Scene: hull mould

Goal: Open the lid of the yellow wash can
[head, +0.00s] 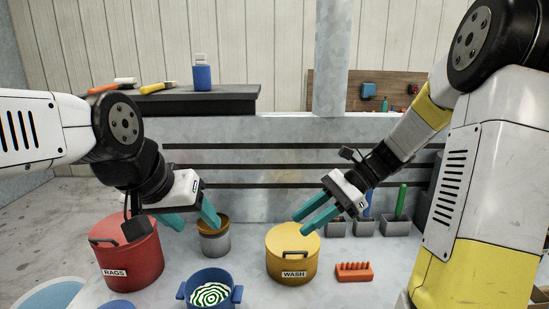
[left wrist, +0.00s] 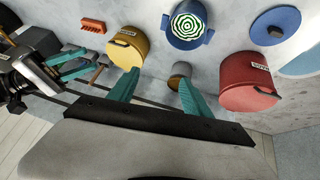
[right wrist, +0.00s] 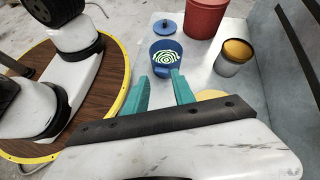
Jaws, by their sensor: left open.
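My left gripper (head: 196,220) is open and empty, above the small grey can with an ochre top (head: 214,240), left of the wash can.
A red rags can (head: 130,260) stands at left. A blue pot (head: 210,290) with a green-and-white spiral inside is in front, its blue lid (left wrist: 275,26) beside it. An orange brush (head: 354,272) lies right of the wash can. Grey bins (head: 396,227) stand at back right.

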